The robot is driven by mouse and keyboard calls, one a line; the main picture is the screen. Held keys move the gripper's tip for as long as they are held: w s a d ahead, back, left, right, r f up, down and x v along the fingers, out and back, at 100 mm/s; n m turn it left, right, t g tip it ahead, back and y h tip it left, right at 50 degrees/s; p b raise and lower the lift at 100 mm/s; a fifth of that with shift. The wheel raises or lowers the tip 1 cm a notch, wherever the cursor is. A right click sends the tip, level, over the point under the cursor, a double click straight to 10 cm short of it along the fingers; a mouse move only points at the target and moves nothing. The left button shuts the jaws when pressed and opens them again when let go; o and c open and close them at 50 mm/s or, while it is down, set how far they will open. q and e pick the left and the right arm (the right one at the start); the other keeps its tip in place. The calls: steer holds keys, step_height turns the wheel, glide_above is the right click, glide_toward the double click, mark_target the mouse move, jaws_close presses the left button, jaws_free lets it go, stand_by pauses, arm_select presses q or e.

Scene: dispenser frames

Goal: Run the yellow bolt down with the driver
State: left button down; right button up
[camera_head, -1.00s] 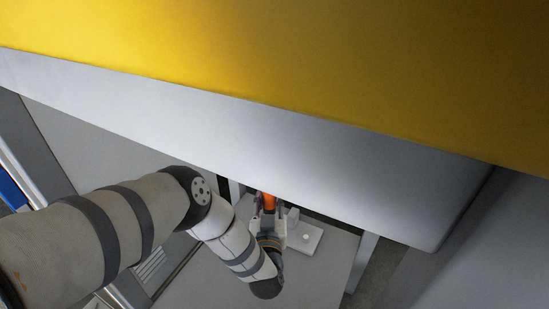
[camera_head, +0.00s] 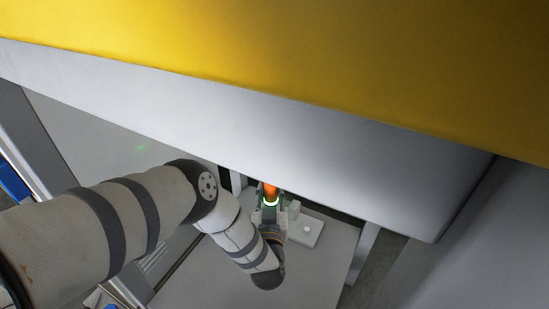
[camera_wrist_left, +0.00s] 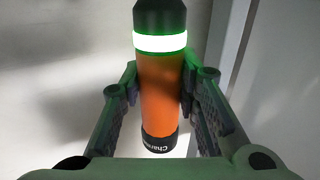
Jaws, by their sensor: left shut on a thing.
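The driver (camera_wrist_left: 160,105) is an orange cylinder with dark ends and a brightly glowing green ring. In the left wrist view it stands between the fingers of my left gripper (camera_wrist_left: 161,82), which is shut on it. In the head view the driver (camera_head: 270,189) shows as a small orange piece with the lit green ring, held by my left gripper (camera_head: 270,207) just below the edge of the big overhanging panel. The driver's working end is hidden. I see no yellow bolt in either view. My right gripper is not in view.
A large yellow surface (camera_head: 330,50) with a grey-white front panel (camera_head: 280,125) fills the upper head view and hides what lies behind. A grey post (camera_head: 362,252) stands further right.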

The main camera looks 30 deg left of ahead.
mark_target(271, 184)
arm_select(q)
steer(key=shift+w+r+p, duration=0.2)
steer(key=shift+r+p, duration=0.65)
steer(key=shift+p, duration=0.1)
steer(key=shift+r+p, duration=1)
steer(key=shift+r, duration=0.4)
steer(key=shift+s, duration=0.1)
steer(key=shift+s+d+f, duration=0.1)
steer(key=shift+f, duration=0.05)
